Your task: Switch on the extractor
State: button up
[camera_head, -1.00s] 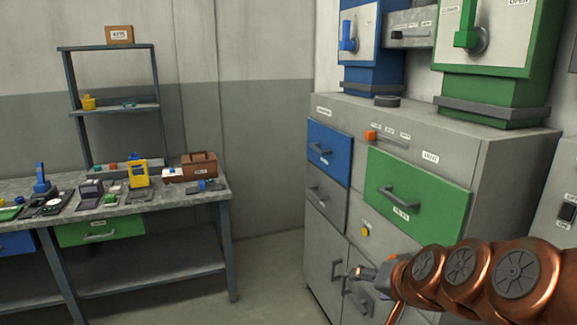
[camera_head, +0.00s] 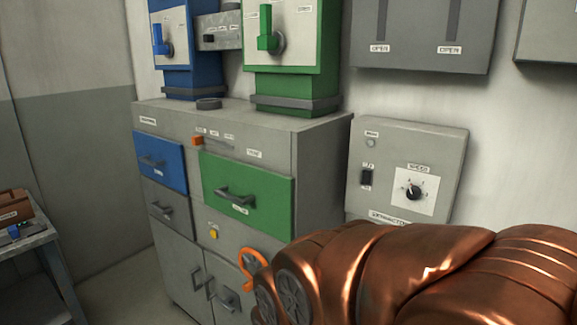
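The extractor control box (camera_head: 447,146) is a grey panel on the wall at the right, with an "EXTRACTOR" label (camera_head: 388,217) along its lower edge, partly cut off by my arm. A small black rocker switch (camera_head: 367,178) sits at its left side. A black speed knob (camera_head: 413,192) on a white dial plate is to the right of the switch. A small round lamp (camera_head: 371,143) at the upper left looks unlit. My copper arm crosses the lower right, below the box and close to the camera. My gripper is not visible.
A grey cabinet (camera_head: 323,165) with a green drawer (camera_head: 270,183) and a blue drawer (camera_head: 172,173) stands left of the box. Blue and green machines stand on it. Grey wall boxes (camera_head: 425,60) hang above. A bench (camera_head: 38,236) is at far left.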

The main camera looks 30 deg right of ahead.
aim_at(366, 177)
jog(key=z, duration=1.05)
jog(key=k, duration=0.65)
jog(key=u, duration=0.75)
jog(key=i, duration=1.05)
jog(key=z, duration=0.65)
